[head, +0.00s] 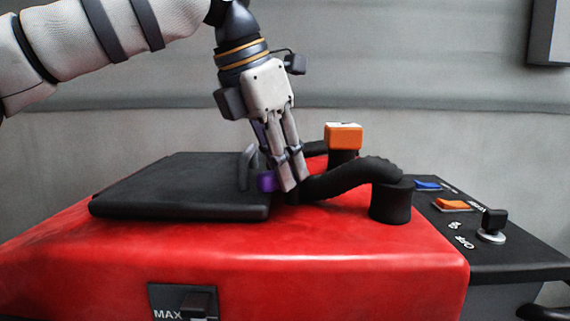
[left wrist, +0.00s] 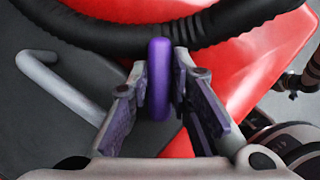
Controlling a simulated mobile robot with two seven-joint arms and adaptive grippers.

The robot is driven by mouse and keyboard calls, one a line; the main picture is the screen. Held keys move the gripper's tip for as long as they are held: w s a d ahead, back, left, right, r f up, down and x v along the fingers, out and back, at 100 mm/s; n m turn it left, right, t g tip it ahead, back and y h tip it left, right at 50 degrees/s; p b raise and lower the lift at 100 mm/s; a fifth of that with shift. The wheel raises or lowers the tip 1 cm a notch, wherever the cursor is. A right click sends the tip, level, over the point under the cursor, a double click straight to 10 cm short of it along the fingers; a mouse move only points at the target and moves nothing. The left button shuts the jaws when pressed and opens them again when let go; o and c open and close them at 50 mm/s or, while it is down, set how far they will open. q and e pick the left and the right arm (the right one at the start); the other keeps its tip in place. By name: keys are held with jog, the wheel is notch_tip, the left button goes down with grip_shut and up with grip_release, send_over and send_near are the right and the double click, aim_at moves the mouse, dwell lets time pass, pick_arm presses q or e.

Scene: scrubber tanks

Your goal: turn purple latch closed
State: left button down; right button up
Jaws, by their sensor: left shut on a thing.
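The purple latch (head: 267,181) sits at the right edge of the black lid (head: 180,185) on the red tank. In the left wrist view the latch (left wrist: 159,80) stands upright between my finger pads. My left gripper (head: 292,180) reaches down from above and is shut on the latch; its fingers hide part of it in the head view. In the left wrist view the left gripper (left wrist: 160,100) has one pad on each side of the latch. My right gripper is not in view.
A black ribbed hose (head: 350,177) runs close beside my fingers to a black fitting (head: 391,202). An orange-topped post (head: 343,137) stands behind it. A lid handle (head: 247,167) rises left of the gripper. A control panel (head: 480,262) with a key switch is at right.

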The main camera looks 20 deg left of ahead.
pick_arm(q)
jog(key=m, duration=0.1)
jog(key=m+g, duration=0.1)
jog(key=m, duration=0.1)
jog(key=shift+w+a+m+h, duration=0.2)
jog(key=shift+m+h, duration=0.1)
jog(key=shift+h, duration=0.1)
jog(key=shift+w+a+m+g+h, duration=0.15)
jog(key=shift+m+g, duration=0.25)
jog(key=shift+m, duration=0.55)
jog(key=shift+w+d+m+g+h, duration=0.15)
jog(key=shift+m+g, duration=0.25)
jog(key=shift+m, duration=0.55)
jog(key=shift+a, duration=0.1)
jog(key=c, duration=1.5)
grip_release()
jog(key=shift+o, duration=0.2)
jog(key=v, duration=0.7)
jog(key=shift+r, duration=0.2)
